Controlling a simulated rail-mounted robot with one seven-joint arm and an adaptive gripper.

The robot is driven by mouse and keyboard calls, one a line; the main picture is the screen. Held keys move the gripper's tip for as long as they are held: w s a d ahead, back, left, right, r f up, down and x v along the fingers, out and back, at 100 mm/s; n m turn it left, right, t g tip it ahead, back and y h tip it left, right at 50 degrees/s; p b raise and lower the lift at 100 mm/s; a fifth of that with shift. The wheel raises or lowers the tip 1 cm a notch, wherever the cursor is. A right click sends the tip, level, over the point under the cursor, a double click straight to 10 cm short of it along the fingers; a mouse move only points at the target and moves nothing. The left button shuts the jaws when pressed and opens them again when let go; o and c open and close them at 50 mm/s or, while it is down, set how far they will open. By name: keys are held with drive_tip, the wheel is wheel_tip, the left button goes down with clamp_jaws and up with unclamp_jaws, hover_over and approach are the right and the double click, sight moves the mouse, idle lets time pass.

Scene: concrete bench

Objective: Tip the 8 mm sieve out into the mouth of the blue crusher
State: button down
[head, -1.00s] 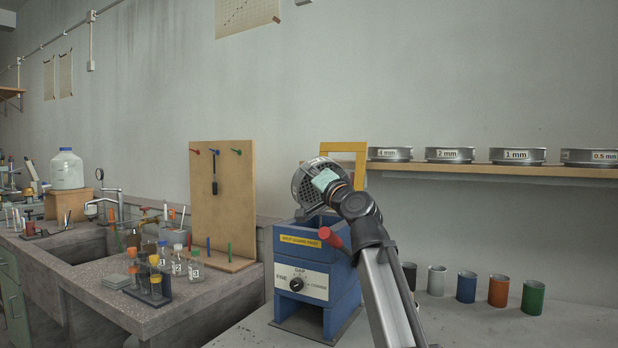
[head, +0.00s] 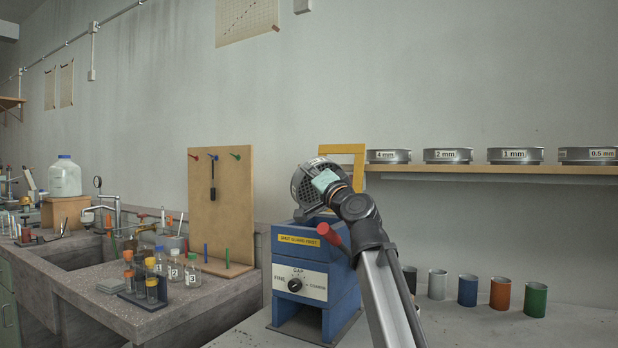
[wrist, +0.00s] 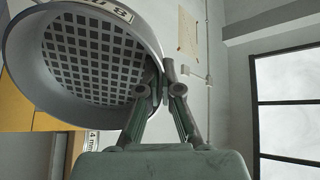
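The 8 mm sieve (head: 306,187) is a round steel pan, held on its side just above the top of the blue crusher (head: 341,290). In the wrist view the sieve (wrist: 22,60) shows its label, partly cut off, and its square-holed mesh; I see no pieces lying on the mesh. My gripper (head: 324,181) is at the sieve's right side. In the wrist view my gripper (wrist: 166,92) is shut on the sieve's rim. The crusher's mouth is hidden behind the sieve and the crusher's top edge. The yellow guard frame (head: 361,160) stands upright behind the sieve.
A red-ended handle (head: 329,233) sticks out by the crusher, close to my arm. A shelf (head: 480,171) with several labelled sieves (head: 447,156) is at the right. Several coloured cups (head: 500,293) stand on the bench below. A pegboard (head: 240,190) and sample bottles (head: 176,268) are left.

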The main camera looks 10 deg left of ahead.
drive_tip(key=shift+s+d+f+t+y+b, duration=0.1)
drive_tip(key=shift+s+d+t+y+b, duration=0.25)
drive_tip(key=shift+b, duration=2.7)
drive_tip(key=shift+a+r+p, duration=0.15)
drive_tip(key=shift+r+p, duration=0.05)
drive_tip(key=shift+p, duration=0.6)
